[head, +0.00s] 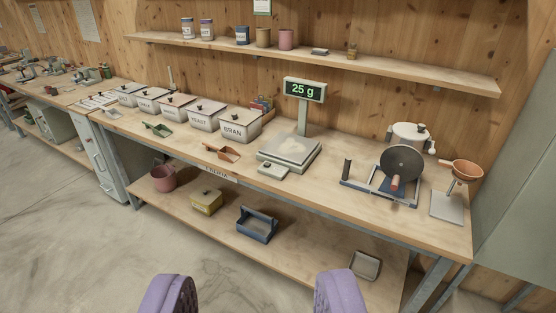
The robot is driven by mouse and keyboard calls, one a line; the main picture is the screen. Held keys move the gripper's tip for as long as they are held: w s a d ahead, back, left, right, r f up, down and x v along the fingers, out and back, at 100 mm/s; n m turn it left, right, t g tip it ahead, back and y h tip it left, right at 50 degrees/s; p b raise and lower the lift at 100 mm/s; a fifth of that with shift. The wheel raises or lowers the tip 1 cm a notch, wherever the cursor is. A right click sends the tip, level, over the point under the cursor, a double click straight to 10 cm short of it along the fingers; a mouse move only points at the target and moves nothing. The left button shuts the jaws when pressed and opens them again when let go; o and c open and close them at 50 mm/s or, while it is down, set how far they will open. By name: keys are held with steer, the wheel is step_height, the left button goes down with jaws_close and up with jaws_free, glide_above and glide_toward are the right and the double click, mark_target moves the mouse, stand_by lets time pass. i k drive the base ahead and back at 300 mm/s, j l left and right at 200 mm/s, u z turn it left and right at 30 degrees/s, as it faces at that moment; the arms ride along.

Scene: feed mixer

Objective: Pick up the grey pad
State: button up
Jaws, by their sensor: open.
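My gripper (254,294) shows at the bottom edge as two purple fingers set wide apart, open, with nothing between them. It is in front of the workbench, apart from everything on it. I cannot tell for sure which thing is the grey pad. A small flat grey block (320,51) lies on the wall shelf, right of the pink cup. A flat light grey piece with a dark knob (273,170) lies on the bench in front of the scale. A shallow grey tray (365,265) is on the lower shelf at right.
The scale (289,152) has a display reading 25 g. Lidded bins (240,124) line the bench's back left. A hand-cranked device (381,187) and an orange funnel on a stand (467,170) are at right. A blue carrier (257,224) sits below. Floor at left is clear.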

mark_target(316, 51)
steer(key=i, duration=1.35)
steer(key=i+j+z, duration=0.1)
steer(key=i, duration=1.25)
steer(key=i+j+z, duration=0.2)
steer(key=i, duration=0.2)
steer(key=i+l, duration=0.05)
steer(key=l, duration=0.05)
